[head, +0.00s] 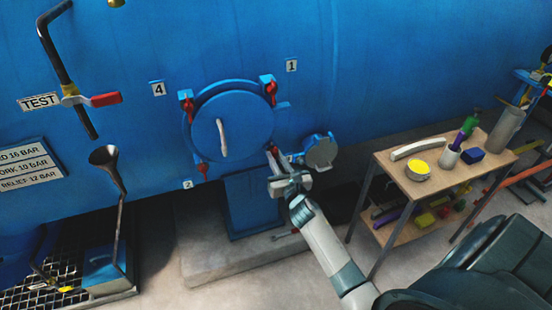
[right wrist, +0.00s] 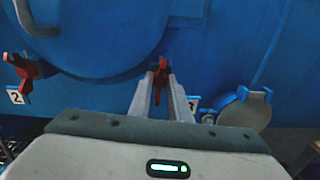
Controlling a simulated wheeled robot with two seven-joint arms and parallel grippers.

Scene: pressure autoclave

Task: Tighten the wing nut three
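The round blue door (head: 232,125) with a pale handle (head: 222,138) sits on the blue vessel and appears closed. Red wing nut three (right wrist: 160,72) is at its lower right edge; its label (right wrist: 193,102) is partly hidden behind a finger. My right gripper (right wrist: 160,84) has its two fingers on either side of this nut, a red wing between them. Whether the fingers press on it I cannot tell. In the head view the gripper (head: 276,164) covers most of the nut. My left gripper is not in view.
Other red wing nuts sit at label 4 (head: 187,108), label 1 (head: 269,90) and label 2 (head: 202,169). A small round cover (head: 321,152) is right of the gripper. A wooden cart (head: 440,183) with several items stands right. A funnel (head: 104,157) and drain are left.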

